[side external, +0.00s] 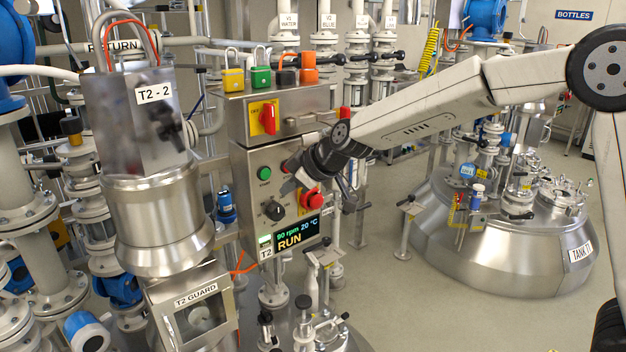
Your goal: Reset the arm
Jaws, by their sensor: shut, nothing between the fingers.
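My arm reaches in from the right, and my gripper (291,173) is at the front of the T2 control box (243,190). Its fingers are small here and look shut and empty. They are near the panel face, between the green button (264,173) and the red button (312,199), above the black selector knob (274,211). I cannot tell whether they touch the panel. The lit display (290,234) reads 90 rpm, 20 °C and RUN. My wrist hides part of the panel's right side.
A red switch on a yellow plate (268,118) and several coloured padlocks (261,77) are above the panel. The T2 guard (205,313) and steel fittings crowd below and left. Tank T1 (500,255) stands at right. Open floor (420,310) lies between.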

